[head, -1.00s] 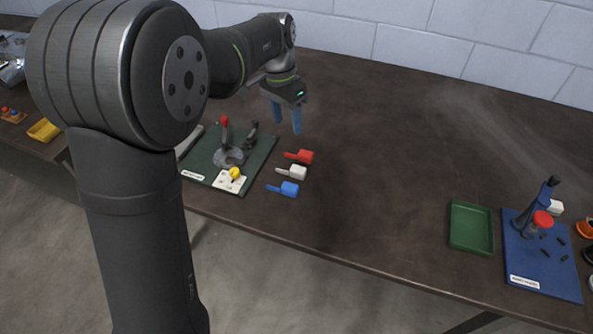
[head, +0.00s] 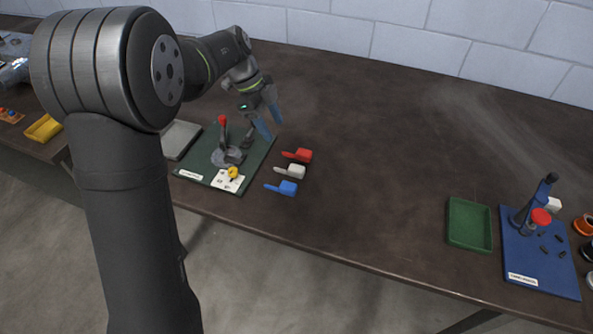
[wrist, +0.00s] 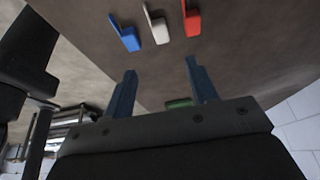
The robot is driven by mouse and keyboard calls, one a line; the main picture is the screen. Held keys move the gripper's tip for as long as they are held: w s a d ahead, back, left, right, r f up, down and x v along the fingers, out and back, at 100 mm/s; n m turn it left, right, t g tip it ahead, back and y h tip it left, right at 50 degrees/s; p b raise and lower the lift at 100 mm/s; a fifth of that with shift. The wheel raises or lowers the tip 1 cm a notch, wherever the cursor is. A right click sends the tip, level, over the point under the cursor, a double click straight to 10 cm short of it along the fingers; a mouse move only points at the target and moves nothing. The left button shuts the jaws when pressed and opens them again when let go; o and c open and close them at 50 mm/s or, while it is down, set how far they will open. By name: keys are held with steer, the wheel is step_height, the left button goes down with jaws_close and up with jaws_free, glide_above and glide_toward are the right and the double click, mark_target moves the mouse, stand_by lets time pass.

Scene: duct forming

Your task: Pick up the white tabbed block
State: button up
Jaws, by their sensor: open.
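The white tabbed block (head: 291,171) lies on the brown table between the red tabbed block (head: 299,155) and the blue tabbed block (head: 283,188). In the wrist view the white block (wrist: 156,24) shows near the top, with the blue block (wrist: 126,36) on its left and the red block (wrist: 191,18) on its right. My gripper (head: 271,122) is open and empty, with blue fingers. It is above the table near the far right corner of the green board, behind and to the left of the blocks. In the wrist view its fingers (wrist: 163,92) are apart.
A green board (head: 205,170) with a red-knobbed clamp (head: 223,136) stands left of the blocks. A grey tray (head: 180,139) is beside it. A green tray (head: 469,224) and a blue board (head: 540,270) are at the right. The table's middle is clear.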

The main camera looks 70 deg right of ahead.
glide_above(296, 167)
steer(key=w, duration=0.3)
step_height(296, 167, down, 9)
steer(key=shift+s+a+f, duration=0.1)
steer(key=shift+a, duration=0.05)
steer(key=x, duration=0.5)
steer(key=shift+s, duration=0.2)
steer(key=c, duration=1.1)
